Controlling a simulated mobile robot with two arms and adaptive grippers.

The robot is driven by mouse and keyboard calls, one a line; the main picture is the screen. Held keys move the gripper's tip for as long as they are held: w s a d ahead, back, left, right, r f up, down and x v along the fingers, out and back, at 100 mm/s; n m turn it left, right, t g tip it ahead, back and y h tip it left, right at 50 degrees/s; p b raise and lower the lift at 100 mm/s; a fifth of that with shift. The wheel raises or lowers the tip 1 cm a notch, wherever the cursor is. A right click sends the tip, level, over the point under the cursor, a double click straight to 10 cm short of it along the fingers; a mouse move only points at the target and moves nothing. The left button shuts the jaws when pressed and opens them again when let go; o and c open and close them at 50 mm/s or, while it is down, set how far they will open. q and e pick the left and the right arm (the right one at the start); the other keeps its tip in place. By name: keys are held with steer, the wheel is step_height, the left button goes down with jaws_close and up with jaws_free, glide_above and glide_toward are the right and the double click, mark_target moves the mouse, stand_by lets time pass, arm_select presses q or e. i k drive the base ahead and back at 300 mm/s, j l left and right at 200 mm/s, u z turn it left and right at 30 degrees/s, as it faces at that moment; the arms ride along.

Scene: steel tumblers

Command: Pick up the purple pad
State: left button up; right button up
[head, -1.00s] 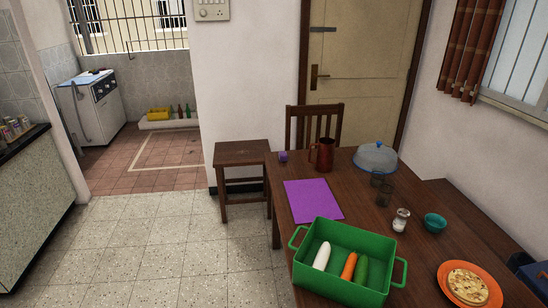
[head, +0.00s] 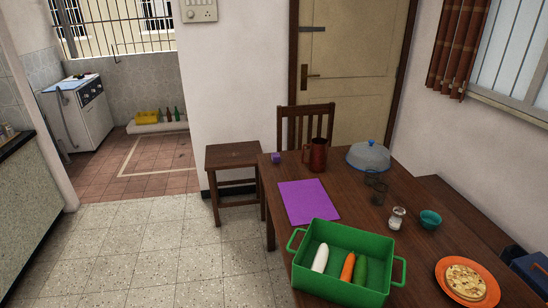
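The purple pad (head: 308,202) lies flat on the wooden dining table, near its left edge. It is a thin rectangle with nothing on it. It lies behind the green crate and in front of the red jug. Neither of my grippers shows in the head view.
On the table (head: 365,208) stand a green crate (head: 311,277) with vegetables, a red jug (head: 317,155), a small purple block (head: 276,158), a domed cover (head: 368,157), glasses, a teal bowl (head: 430,219) and an orange plate (head: 492,294).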

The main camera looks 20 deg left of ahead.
mark_target(276, 159)
steer(key=i+j+z, duration=0.25)
steer(key=j+z, duration=0.15)
steer(key=j, duration=0.95)
steer(key=j+z, duration=0.4)
steer(key=j, duration=0.95)
steer(key=i, duration=0.05)
